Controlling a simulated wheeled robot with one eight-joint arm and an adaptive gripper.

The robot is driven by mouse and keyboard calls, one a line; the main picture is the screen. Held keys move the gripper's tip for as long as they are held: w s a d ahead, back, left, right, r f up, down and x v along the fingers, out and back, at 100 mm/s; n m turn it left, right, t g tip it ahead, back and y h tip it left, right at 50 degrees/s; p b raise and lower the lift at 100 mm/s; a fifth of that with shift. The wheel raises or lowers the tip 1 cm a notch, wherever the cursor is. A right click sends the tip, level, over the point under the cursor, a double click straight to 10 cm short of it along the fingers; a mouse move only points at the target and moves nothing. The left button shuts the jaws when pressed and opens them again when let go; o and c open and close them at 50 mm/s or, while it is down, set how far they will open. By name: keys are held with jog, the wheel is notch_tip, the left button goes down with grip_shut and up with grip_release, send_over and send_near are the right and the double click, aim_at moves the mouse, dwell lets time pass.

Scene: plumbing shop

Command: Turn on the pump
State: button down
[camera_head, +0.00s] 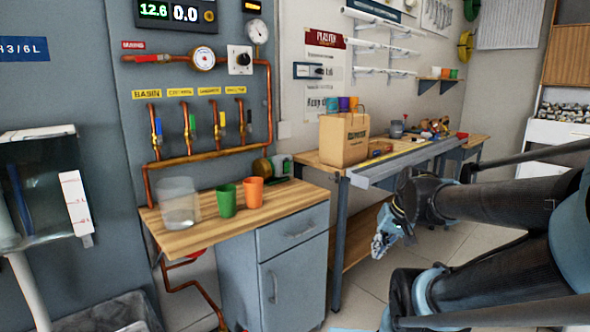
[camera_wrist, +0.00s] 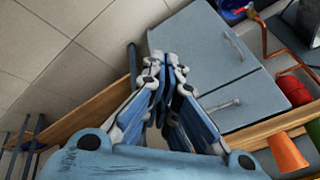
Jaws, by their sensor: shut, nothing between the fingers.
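I cannot tell for certain which thing is the pump or its switch. A white plate with a black knob (camera_head: 240,60) is on the grey wall panel, between two round gauges. A green and grey unit with a round brass part (camera_head: 280,167) sits at the back of the small wooden worktop, against the copper pipe. My gripper (camera_head: 383,243) hangs low, right of the grey cabinet and well away from the wall panel. In the wrist view my gripper (camera_wrist: 166,62) has its fingers together and empty, in front of the cabinet doors.
On the small worktop (camera_head: 240,215) stand a clear container (camera_head: 178,203), a green cup (camera_head: 226,200) and an orange cup (camera_head: 253,191). Copper pipes with several valves (camera_head: 190,125) run above it. A long bench with a paper bag (camera_head: 344,138) stands right.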

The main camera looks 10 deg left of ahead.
jog(key=w+a+r+m+t+y, duration=0.2)
jog(key=w+a, duration=0.4)
jog(key=w, duration=0.4)
jog(key=w+a+r+m+t+y, duration=0.2)
jog(key=w+a+y, duration=0.4)
jog(key=w, duration=0.4)
jog(key=w+a+r+m+t+y, duration=0.2)
jog(key=w+a+r+t+y, duration=0.2)
jog(key=w+a, duration=0.4)
jog(key=shift+w+a+r+m, duration=0.15)
jog(key=shift+w+r, duration=0.2)
jog(key=shift+w, duration=0.35)
jog(key=shift+w+a+r+m, duration=0.15)
jog(key=shift+w+r, duration=0.2)
jog(key=shift+w, duration=0.35)
jog(key=shift+w+d+f+m+t, duration=0.1)
jog(key=shift+w+f+m+t, duration=0.15)
jog(key=shift+w+m+t, duration=0.2)
jog(key=shift+w+f+m+t, duration=0.2)
jog(key=shift+w+m+t, duration=0.15)
jog(key=shift+w+m, duration=0.1)
jog(key=shift+w, duration=0.1)
send_near(289, 162)
jog(key=x, duration=0.5)
jog(key=shift+w+f, duration=0.3)
jog(key=shift+w, duration=0.2)
jog(key=shift+w+a+r, duration=0.1)
jog(key=shift+w+a, duration=0.4)
